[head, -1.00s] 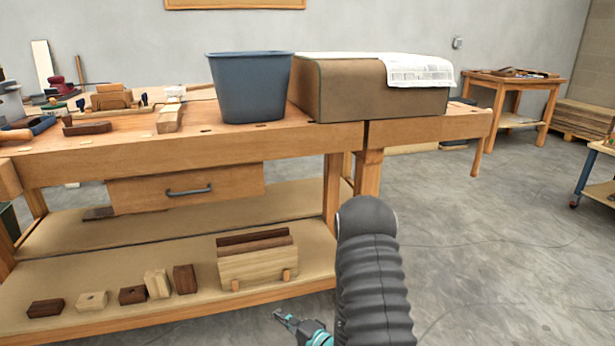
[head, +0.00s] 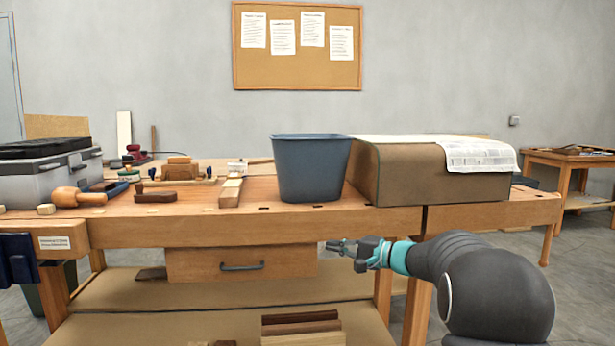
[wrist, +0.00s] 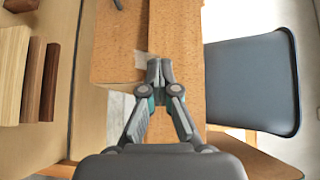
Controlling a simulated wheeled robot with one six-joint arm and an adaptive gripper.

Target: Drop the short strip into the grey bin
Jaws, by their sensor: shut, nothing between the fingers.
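The blue-grey bin (head: 310,170) stands upright on the workbench, left of the curved brown form. Its side also shows at the right of the wrist view (wrist: 255,80). Its inside is hidden from both cameras. I cannot pick out the short strip for certain in either view. My gripper (head: 338,246) is in front of the bench, beside the drawer's right end and below the bin. In the wrist view, its fingertips (wrist: 159,68) meet, with nothing seen held between them.
The brown form (head: 412,178) with newspaper (head: 478,156) on it stands right of the bin. A pale wooden piece (head: 231,191), tools and a grey case (head: 50,175) lie to the left. The drawer (head: 240,263) and lower shelf (head: 220,292) are close to my gripper.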

